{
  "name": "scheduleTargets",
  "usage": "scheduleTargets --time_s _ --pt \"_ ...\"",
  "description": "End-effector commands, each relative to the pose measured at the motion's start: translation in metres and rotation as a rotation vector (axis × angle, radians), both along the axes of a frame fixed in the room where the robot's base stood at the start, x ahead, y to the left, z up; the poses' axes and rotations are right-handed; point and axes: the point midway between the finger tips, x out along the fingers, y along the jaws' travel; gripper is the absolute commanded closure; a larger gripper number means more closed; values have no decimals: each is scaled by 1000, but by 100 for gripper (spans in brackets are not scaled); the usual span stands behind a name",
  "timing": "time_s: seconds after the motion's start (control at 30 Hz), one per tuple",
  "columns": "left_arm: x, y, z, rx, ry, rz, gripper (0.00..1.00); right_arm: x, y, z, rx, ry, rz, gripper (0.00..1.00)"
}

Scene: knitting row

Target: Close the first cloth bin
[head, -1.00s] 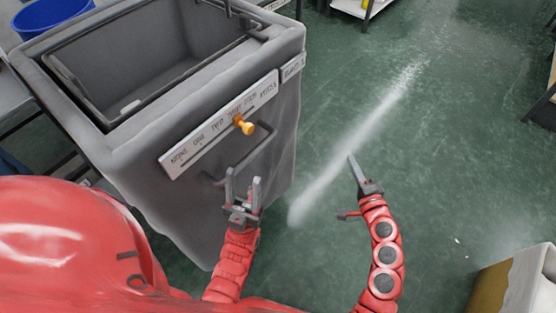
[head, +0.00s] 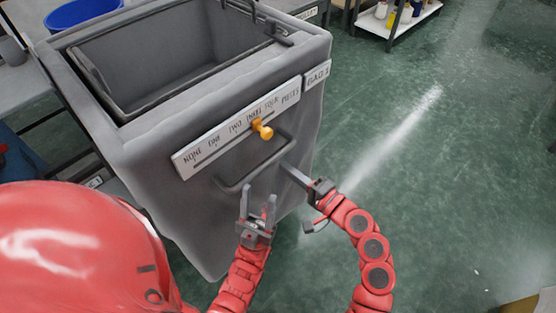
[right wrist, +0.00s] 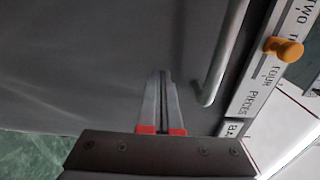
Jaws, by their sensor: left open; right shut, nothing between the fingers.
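The grey cloth bin (head: 130,140) stands at the upper left of the head view, its top open with a dark hollow inside. Its front has a bar handle (head: 255,162) and a label strip (head: 215,145) with an orange knob (head: 262,130). The handle also shows in the right wrist view (right wrist: 222,55). My left gripper (head: 258,205) is open and empty, just below the handle and apart from it. My right gripper (head: 287,167) is shut and empty. Its fingertips are by the handle's right end; I cannot tell if they touch the bin front.
A blue bucket (head: 82,12) stands behind the bin at the upper left. A shelf rack (head: 405,28) with bottles is at the back right. The green floor (head: 450,170) right of the bin is clear.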

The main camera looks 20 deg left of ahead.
Motion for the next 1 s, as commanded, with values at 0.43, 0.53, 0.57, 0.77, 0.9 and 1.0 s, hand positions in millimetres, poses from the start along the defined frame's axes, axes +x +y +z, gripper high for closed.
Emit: scheduleTargets --time_s 0.43,0.53,0.57,0.77,0.9,1.0 --pt "0 0 -2 0 0 0 50 17 38 1 0 -2 -4 100" --pt "0 0 -2 0 0 0 50 17 38 1 0 -2 -4 100" --pt "0 0 -2 0 0 0 50 17 38 1 0 -2 -4 100" --pt "0 0 -2 0 0 0 50 17 38 0 0 -2 -3 100" --pt "0 0 -3 0 0 0 50 20 45 0 0 -3 -2 100" --pt "0 0 -6 0 0 0 50 24 57 0 1 -3 0 100"
